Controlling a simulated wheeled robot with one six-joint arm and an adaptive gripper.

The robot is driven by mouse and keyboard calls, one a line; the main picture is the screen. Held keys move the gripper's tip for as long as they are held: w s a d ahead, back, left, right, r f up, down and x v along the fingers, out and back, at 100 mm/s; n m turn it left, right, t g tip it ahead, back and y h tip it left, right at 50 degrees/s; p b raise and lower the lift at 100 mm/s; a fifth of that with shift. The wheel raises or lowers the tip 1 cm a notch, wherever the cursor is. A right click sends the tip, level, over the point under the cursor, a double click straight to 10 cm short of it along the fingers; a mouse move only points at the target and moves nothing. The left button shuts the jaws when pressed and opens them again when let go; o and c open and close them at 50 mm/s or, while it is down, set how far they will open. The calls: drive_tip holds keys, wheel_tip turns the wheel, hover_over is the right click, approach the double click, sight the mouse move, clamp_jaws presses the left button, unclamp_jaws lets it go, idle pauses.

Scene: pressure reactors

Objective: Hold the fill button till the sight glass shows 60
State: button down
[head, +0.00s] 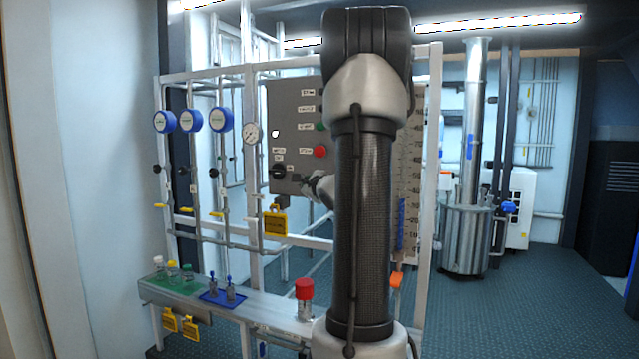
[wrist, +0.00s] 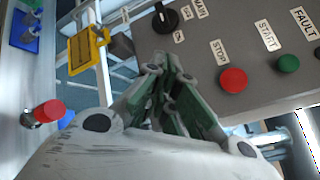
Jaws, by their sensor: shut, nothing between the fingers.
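The grey control panel (head: 290,110) stands behind my arm, which hides its right part. A red STOP button (wrist: 233,80) and a green START button (wrist: 288,63) show in the wrist view. No fill button label is readable. My gripper (wrist: 168,62) is shut and empty, its tips in front of the panel's lower part, below the black selector knob (wrist: 165,18) and left of STOP. Contact cannot be told. The sight glass (head: 401,225) shows a blue column beside a numbered scale (head: 411,170); its top is roughly near 40, the figures being small.
A yellow tag (wrist: 85,48) hangs beside the panel's lower left. A bench (head: 240,310) below carries small bottles (head: 172,269), a blue tray (head: 213,298) and a red-capped bottle (head: 304,298). White frame posts flank the panel; the floor at right is open.

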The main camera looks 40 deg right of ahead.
drive_tip(key=w+d, duration=0.2)
drive_tip(key=d, duration=0.3)
drive_tip(key=shift+w+d, duration=0.2)
drive_tip(key=shift+d, duration=0.2)
drive_tip(key=shift+d, duration=0.15)
idle(1.0)
drive_tip(key=shift+w+d, duration=0.15)
drive_tip(key=shift+d, duration=0.1)
drive_tip(key=shift+w+d, duration=0.15)
drive_tip(key=shift+d, duration=0.25)
idle(5.3)
